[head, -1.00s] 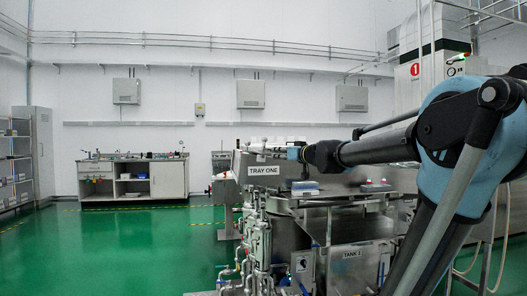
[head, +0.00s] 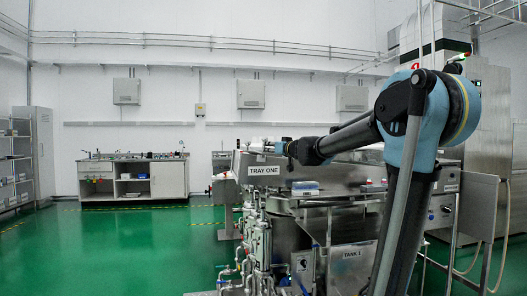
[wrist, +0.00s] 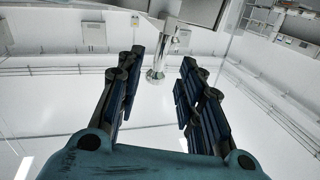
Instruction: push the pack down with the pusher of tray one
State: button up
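Tray one is the steel tray with the "TRAY ONE" label (head: 264,170), in the middle of the head view. My gripper (wrist: 158,88) is open in the wrist view, with its dark finger pads apart. A shiny metal post with a rounded, flared end (wrist: 157,72), which may be the pusher, shows in the gap between the fingertips, without clear contact. In the head view my arm's end is over the tray's far side, and the fingers are too small to make out. I cannot identify the pack in either view.
Pipes and valves (head: 262,245) stand in front, beside the tank marked "TANK 1" (head: 352,254). Green floor (head: 130,245) is open at left. A workbench (head: 133,178) stands at the back.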

jog(key=shift+x, duration=4.1)
grip_shut()
jog(key=shift+a, duration=0.15)
